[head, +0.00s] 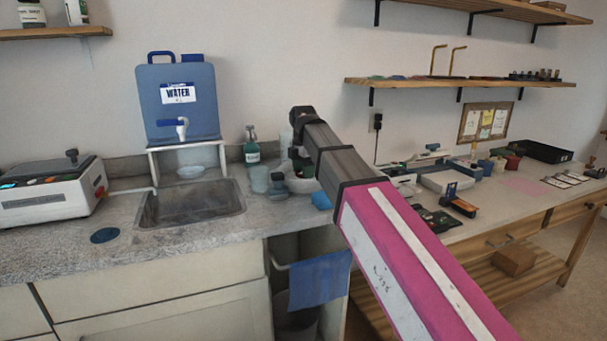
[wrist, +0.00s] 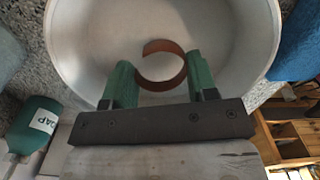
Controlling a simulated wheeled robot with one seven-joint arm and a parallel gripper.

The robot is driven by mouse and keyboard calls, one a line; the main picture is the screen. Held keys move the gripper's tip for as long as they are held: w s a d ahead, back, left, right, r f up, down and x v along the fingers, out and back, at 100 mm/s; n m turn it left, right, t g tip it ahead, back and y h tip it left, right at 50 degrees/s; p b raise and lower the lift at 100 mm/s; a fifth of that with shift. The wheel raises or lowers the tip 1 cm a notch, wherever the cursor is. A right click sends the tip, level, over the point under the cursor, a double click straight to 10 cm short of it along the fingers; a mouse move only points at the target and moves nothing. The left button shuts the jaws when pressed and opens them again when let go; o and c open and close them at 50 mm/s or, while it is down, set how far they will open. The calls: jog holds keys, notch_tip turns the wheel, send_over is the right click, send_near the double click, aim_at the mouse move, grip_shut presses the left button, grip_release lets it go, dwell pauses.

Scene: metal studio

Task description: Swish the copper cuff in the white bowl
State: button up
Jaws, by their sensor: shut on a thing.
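The copper cuff (wrist: 162,85), an open ring of copper-brown metal, is between the two green fingers of my gripper (wrist: 160,70) in the wrist view. My gripper is shut on it. The white bowl (wrist: 85,45) surrounds the cuff and fingertips in that view, so they are over or inside it; I cannot tell how deep, nor whether the cuff touches the bowl. In the head view the white bowl (head: 302,185) stands on the counter right of the sink, partly behind my arm. The cuff and fingers are not clearly visible there.
A green soap bottle (wrist: 33,125) lies left of my gripper in the wrist view. A blue item (wrist: 298,45) is right of the bowl. The sink (head: 190,203) and blue water tank (head: 178,98) are left in the head view. A shelf (head: 455,83) hangs at right.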

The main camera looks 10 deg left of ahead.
jog(key=shift+f, duration=0.7)
dwell(2.3)
dwell(0.4)
notch_tip(320, 180, up, 8)
jog(key=shift+r, duration=0.15)
dwell(1.0)
dwell(1.7)
dwell(0.6)
dwell(0.8)
